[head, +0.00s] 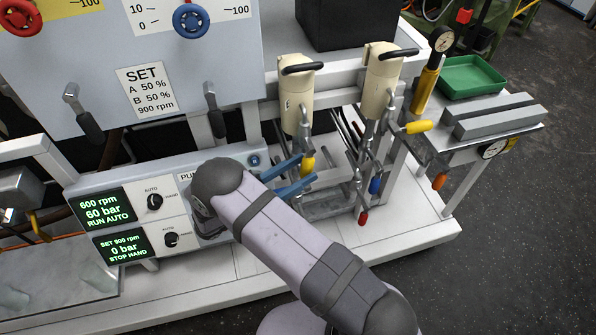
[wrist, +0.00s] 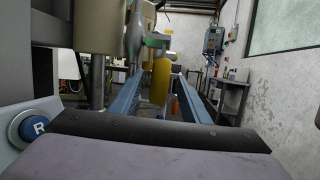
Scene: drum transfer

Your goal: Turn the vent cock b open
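Two cream canisters stand behind the panel, the left one (head: 296,100) and the right one (head: 382,82). A yellow handle (head: 308,164) hangs down below the left canister; it also shows in the wrist view (wrist: 160,84). Another yellow handle (head: 419,127) points sideways to the right of the right canister. I see no label telling which is vent cock b. My gripper (head: 308,170) has its two blue fingers apart, pointing at the hanging yellow handle. In the wrist view (wrist: 163,90) that handle appears between the fingers, with a gap to the right finger; contact is not visible.
A blue handle (head: 375,186) and a red one (head: 363,217) hang below the right canister. A control panel (head: 130,215) with two displays is at left, beside my arm. A blue R button (wrist: 36,127) is close at left. A green tray (head: 472,78) is at right.

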